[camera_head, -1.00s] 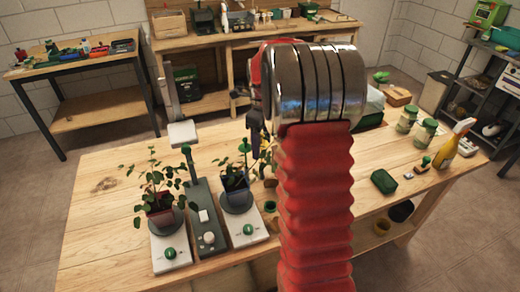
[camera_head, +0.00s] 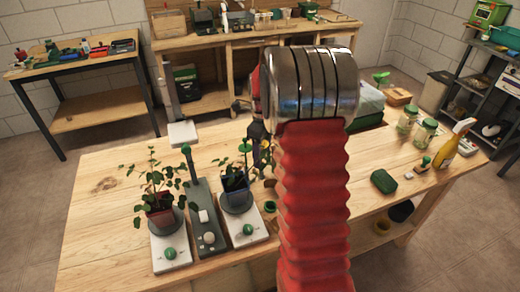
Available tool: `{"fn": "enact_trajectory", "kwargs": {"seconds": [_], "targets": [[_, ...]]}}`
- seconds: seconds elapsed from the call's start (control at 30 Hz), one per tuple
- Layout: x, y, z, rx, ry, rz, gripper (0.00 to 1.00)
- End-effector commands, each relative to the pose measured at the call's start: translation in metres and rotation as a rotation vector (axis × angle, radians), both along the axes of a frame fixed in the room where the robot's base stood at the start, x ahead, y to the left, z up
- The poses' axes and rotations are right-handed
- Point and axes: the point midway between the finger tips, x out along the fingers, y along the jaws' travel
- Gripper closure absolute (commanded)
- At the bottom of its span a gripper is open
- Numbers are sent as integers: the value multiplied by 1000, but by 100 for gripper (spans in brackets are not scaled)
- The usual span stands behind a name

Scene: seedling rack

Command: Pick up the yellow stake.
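I cannot make out a yellow stake in this view; my arm hides part of the table's middle. My red ribbed arm with its shiny metal joint fills the centre. Dark parts of my gripper (camera_head: 258,132) show just left of the joint, above the table and close to the right potted plant (camera_head: 236,188). The fingertips are not clear, so I cannot tell whether it is open or shut, or holds anything.
The left potted plant (camera_head: 158,205) and the right one stand on pale bases with green knobs, a grey stand (camera_head: 205,215) between them. A green pouch (camera_head: 383,181), glass jars (camera_head: 423,133) and a yellow spray bottle (camera_head: 447,152) are on the right of the wooden table (camera_head: 105,185).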

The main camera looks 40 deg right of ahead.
Motion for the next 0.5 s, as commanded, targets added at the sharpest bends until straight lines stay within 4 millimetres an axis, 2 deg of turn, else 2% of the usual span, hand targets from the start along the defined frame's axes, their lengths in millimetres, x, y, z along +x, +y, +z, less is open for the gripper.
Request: {"fn": "enact_trajectory", "kwargs": {"seconds": [0.07,0.5], "targets": [[0,0,0,0,0,0,53],[0,0,0,0,0,0,84]]}}
